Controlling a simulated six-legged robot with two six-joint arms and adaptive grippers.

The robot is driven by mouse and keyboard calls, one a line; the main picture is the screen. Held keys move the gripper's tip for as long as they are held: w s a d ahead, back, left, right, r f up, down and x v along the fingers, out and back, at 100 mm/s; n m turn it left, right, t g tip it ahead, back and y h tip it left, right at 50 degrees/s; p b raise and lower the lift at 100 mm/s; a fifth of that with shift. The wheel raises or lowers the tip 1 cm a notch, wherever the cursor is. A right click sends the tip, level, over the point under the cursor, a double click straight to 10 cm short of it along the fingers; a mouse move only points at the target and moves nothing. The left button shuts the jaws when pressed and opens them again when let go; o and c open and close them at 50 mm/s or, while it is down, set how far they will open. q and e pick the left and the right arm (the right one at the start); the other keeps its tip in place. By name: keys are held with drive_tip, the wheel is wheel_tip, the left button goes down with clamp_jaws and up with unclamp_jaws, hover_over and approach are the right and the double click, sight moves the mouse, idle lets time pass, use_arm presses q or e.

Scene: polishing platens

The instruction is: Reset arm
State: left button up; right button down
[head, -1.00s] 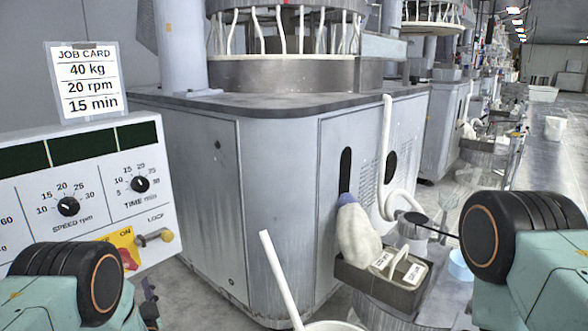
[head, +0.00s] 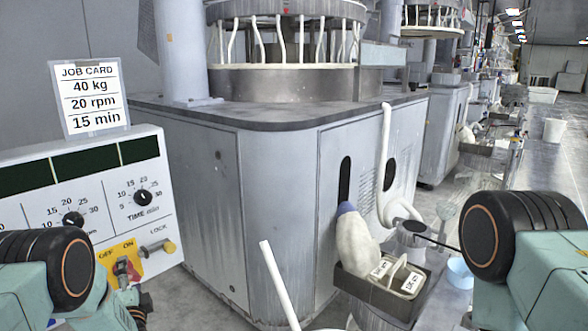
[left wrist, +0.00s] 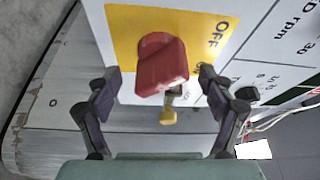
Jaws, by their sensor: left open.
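The control panel (head: 60,205) stands at the left with speed and time dials. A red switch (head: 122,267) sits on a yellow OFF/ON plate (head: 106,258) at its lower part. In the left wrist view the red switch (left wrist: 162,68) is large and central, on the yellow plate (left wrist: 120,22). My left gripper (left wrist: 159,76) is open, one finger on each side of the switch, with visible gaps. In the head view the left gripper is partly hidden behind its own arm. Of my right arm (head: 515,245) only upper links show; its gripper is out of view.
The LOCK latch with a yellow knob (head: 168,247) is just right of the switch. A job card (head: 90,97) stands on the panel. A grey polishing machine (head: 280,200) fills the middle.

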use_arm(q)
drive_tip(key=m+g, duration=0.1)
drive_tip(key=m, duration=0.1)
drive_tip(key=m+g+p, duration=0.1)
drive_tip(key=m, duration=0.1)
drive_tip(key=shift+r+m+h, duration=0.1)
drive_tip(key=shift+m+h, duration=0.2)
drive_tip(key=m+g, duration=0.2)
drive_tip(key=m, duration=0.2)
idle(0.6)
